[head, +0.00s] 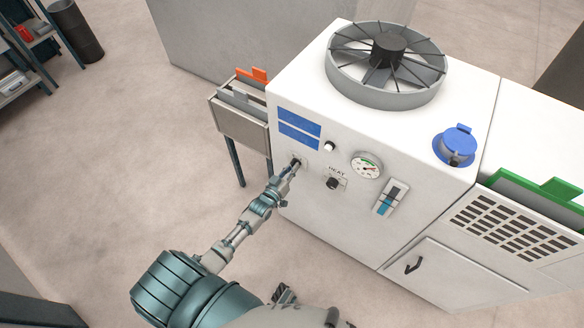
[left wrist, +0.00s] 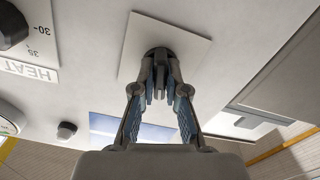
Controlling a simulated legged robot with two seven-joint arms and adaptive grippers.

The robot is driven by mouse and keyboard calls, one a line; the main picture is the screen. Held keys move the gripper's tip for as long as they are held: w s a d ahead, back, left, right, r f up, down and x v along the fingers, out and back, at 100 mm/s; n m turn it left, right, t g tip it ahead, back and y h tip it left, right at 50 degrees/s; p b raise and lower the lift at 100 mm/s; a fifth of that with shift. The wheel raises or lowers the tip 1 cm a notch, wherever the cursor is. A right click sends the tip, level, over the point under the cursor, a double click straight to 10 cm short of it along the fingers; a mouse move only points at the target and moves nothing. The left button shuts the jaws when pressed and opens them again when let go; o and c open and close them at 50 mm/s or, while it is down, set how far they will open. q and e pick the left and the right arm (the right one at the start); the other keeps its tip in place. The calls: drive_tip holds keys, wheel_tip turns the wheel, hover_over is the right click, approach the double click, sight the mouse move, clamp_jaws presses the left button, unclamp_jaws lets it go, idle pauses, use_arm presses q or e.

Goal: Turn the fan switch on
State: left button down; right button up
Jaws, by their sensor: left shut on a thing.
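My left gripper (head: 296,165) reaches the front of the white machine cabinet (head: 300,225), just below two blue labels. In the left wrist view, my left gripper (left wrist: 161,75) has both fingers closed around a dark round switch knob (left wrist: 160,52) on a square pale plate (left wrist: 190,38). The fingers cover much of the knob, so its pointer and any fan marking cannot be read. The large round fan (head: 388,50) sits on top of the cabinet; whether it is turning cannot be told.
A grey bin with folders (head: 240,122) stands at the cabinet's left.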

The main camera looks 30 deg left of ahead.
use_arm(q)
drive_tip(key=m+p, duration=0.1)
drive_tip(key=m, duration=0.3)
drive_tip(key=shift+m, duration=0.3)
drive_tip(key=shift+f+m+p, duration=0.1)
drive_tip(key=shift+m+p, duration=0.25)
drive_tip(key=shift+m, duration=0.45)
drive_tip(key=shift+s+m, duration=0.1)
drive_tip(key=shift+m, duration=1.4)
use_arm(e)
drive_tip(key=s+f, duration=0.3)
drive_tip(key=f, duration=0.1)
drive_tip(key=shift+s+d+f, duration=0.25)
drive_tip(key=shift+s+f, duration=0.1)
drive_tip(key=shift+f, duration=0.05)
use_arm(q)
drive_tip(key=shift+f, duration=0.1)
drive_tip(key=c, duration=1.2)
unclamp_jaws()
use_arm(e)
drive_tip(key=shift+a, duration=0.15)
use_arm(q)
drive_tip(key=s, duration=1.2)
drive_tip(key=shift+a, duration=0.2)
